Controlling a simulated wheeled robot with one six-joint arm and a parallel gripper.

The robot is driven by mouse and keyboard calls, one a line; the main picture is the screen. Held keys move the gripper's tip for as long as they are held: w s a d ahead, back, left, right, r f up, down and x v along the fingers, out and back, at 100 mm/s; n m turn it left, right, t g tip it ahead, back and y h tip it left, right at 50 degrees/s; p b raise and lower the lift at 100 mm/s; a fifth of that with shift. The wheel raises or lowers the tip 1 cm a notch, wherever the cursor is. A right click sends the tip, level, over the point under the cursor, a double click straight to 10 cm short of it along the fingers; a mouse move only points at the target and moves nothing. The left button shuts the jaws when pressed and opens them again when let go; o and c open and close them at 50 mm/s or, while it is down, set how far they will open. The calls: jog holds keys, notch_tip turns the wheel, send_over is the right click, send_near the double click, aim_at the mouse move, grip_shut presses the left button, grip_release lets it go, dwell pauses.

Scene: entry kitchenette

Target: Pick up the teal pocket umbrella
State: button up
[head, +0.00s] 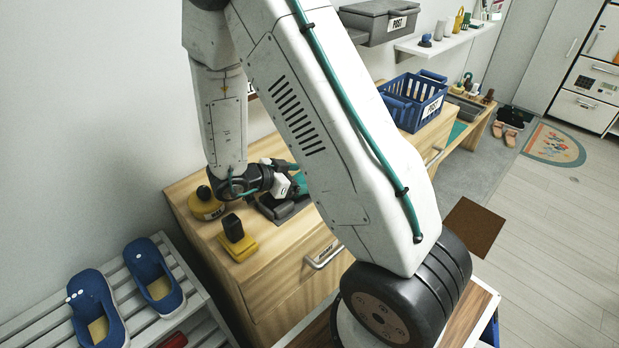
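My arm reaches down over the wooden cabinet top, and my gripper (287,187) is low over a dark grey tray (291,213). A teal thing (300,183), which looks like the pocket umbrella, shows right beside the gripper at the tray. Most of it is hidden by my gripper and arm. The fingers are too small and covered to tell whether they are open or shut, or whether they touch the teal thing.
A yellow round thing with a dark knob (206,206) and a yellow block with a dark top (236,238) stand left of the tray. A blue basket (414,100) stands further back. Blue shoes (97,306) sit on a slatted rack at lower left.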

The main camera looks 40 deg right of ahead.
jog(key=shift+c, duration=0.3)
jog(key=c, duration=1.3)
jog(key=shift+o, duration=0.2)
jog(key=shift+r, duration=0.1)
